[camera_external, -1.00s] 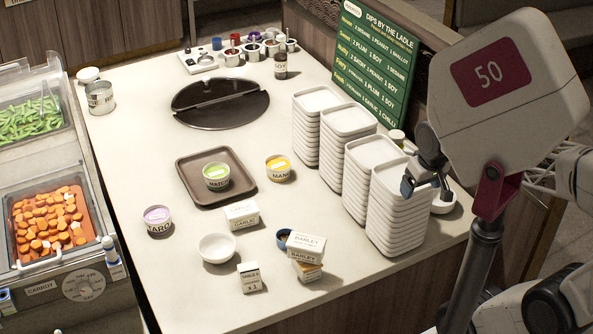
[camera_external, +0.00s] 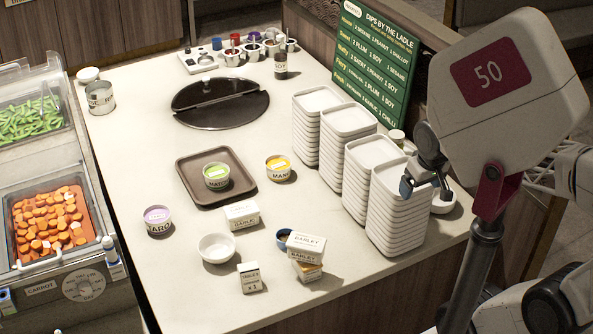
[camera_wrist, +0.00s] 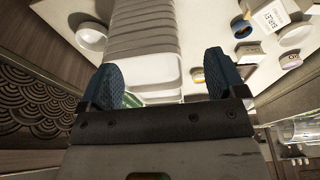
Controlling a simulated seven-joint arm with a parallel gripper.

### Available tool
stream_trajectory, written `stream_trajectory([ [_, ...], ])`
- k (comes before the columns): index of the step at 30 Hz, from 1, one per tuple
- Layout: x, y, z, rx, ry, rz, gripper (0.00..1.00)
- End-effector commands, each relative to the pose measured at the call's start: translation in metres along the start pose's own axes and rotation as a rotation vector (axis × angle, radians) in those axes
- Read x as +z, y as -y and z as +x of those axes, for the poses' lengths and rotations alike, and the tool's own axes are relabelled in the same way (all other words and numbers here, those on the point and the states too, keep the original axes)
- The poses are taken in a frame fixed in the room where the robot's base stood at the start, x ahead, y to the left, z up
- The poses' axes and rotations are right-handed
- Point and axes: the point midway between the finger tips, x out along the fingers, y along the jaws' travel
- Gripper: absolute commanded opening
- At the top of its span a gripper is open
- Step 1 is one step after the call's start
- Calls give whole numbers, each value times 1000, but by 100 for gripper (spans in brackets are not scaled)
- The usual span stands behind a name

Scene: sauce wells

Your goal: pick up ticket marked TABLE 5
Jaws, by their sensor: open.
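I cannot make out a ticket marked TABLE 5 in either view. A small upright white block (camera_external: 251,278) with dark print stands at the front of the counter; its print is too small to read surely. My gripper (camera_wrist: 165,78) is open and empty in the wrist view, its two blue fingers wide apart. In the external view my gripper (camera_external: 424,182) hangs at the right, by the stacks of white trays (camera_external: 396,208). The trays also show between and beyond the fingers in the wrist view (camera_wrist: 150,40).
A brown tray (camera_external: 190,192) holds a green-topped can (camera_external: 217,177). A yellow can (camera_external: 279,168), purple can (camera_external: 157,220), white bowl (camera_external: 217,247), garlic box (camera_external: 241,214) and barley boxes (camera_external: 306,245) stand around it. A green menu board (camera_external: 375,60) rises behind the trays.

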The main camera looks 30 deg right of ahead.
Motion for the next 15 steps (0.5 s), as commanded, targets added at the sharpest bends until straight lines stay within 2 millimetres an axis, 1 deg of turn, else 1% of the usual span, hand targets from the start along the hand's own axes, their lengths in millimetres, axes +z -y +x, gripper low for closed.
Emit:
stream_trajectory([
  [8,-11,5,12,70,69,-129,89],
  [15,-33,14,30,199,170,-349,89],
])
